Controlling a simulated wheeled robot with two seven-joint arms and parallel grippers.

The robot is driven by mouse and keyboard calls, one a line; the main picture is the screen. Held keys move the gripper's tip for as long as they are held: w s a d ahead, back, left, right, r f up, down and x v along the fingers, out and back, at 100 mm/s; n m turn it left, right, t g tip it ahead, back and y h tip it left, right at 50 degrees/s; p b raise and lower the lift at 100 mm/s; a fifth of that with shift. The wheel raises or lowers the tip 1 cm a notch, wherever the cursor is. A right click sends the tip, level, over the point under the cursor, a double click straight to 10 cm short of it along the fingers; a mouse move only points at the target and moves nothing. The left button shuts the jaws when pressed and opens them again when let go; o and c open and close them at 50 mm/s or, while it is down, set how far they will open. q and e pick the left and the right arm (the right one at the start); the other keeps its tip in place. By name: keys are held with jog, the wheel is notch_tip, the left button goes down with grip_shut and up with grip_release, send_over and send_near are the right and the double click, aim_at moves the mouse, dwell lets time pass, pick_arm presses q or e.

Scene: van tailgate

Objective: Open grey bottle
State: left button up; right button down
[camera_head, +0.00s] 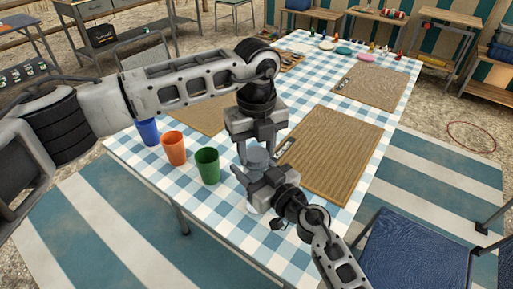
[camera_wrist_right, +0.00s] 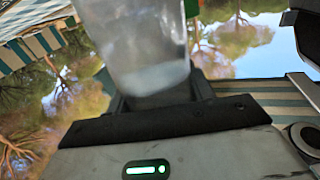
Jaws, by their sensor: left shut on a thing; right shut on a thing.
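The grey bottle (camera_head: 257,158) stands upright near the front edge of the table in the head view, its grey top showing between my grippers. My left gripper (camera_head: 257,150) reaches down from above, with its fingers on either side of the grey cap. My right gripper (camera_head: 250,177) comes from the lower right and is shut around the bottle's body. In the right wrist view the bottle (camera_wrist_right: 145,45) shows as a cloudy, see-through body with a whitish part at its near end, between the fingers. Most of the body is hidden by the grippers in the head view.
Green (camera_head: 207,166), orange (camera_head: 174,148) and blue (camera_head: 148,132) cups stand left of the bottle on the checked tablecloth (camera_head: 225,222). A brown woven mat (camera_head: 335,155) lies to the right. A blue chair (camera_head: 415,250) stands at the lower right.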

aim_at(257, 154)
pick_arm(q)
jog(key=shift+r, duration=0.15)
jog(key=shift+r, duration=0.9)
jog(key=shift+r, duration=0.1)
jog(key=shift+r, duration=1.9)
pick_arm(e)
jog(key=shift+c, duration=2.4)
grip_release()
jog(key=shift+s+d, duration=0.1)
